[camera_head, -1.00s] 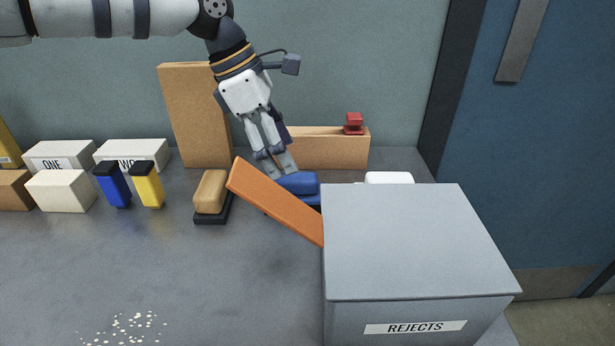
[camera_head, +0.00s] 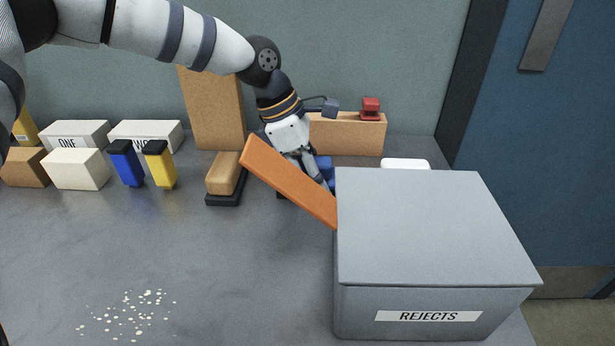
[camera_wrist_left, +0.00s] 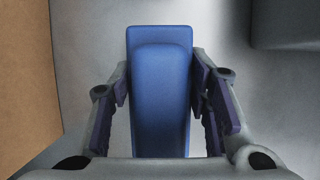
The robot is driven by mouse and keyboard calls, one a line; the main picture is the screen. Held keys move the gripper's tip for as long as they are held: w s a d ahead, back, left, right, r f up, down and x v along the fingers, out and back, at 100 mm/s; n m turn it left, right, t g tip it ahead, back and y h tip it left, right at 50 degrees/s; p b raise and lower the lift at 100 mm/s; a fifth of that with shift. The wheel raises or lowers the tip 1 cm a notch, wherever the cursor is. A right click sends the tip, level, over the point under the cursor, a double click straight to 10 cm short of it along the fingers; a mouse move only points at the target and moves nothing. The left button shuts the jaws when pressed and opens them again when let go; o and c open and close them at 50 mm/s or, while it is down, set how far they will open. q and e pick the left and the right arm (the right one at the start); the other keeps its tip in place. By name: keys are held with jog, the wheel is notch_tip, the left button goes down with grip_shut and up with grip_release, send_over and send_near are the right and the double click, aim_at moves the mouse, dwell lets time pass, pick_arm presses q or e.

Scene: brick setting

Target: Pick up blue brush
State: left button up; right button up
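The blue brush (camera_wrist_left: 162,95) stands between the two fingers of my left gripper (camera_wrist_left: 160,88) in the left wrist view. The finger pads are on either side of it, very close, with narrow gaps visible beside the lower part. In the head view only a little of the blue brush (camera_head: 327,166) shows, behind the orange board. My left gripper (camera_head: 313,178) reaches down at it there, its fingertips mostly hidden by the board. My right gripper is not in view.
The orange board (camera_head: 288,180) leans on the grey REJECTS box (camera_head: 430,225) in front of the brush. A cardboard block (camera_head: 350,135) with a red item is behind. The front left table is mostly clear, with pale crumbs (camera_head: 130,312).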

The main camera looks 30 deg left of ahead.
pick_arm(q)
jog(key=c, duration=0.3)
notch_tip(320, 180, up, 10)
jog(key=shift+r, duration=0.1)
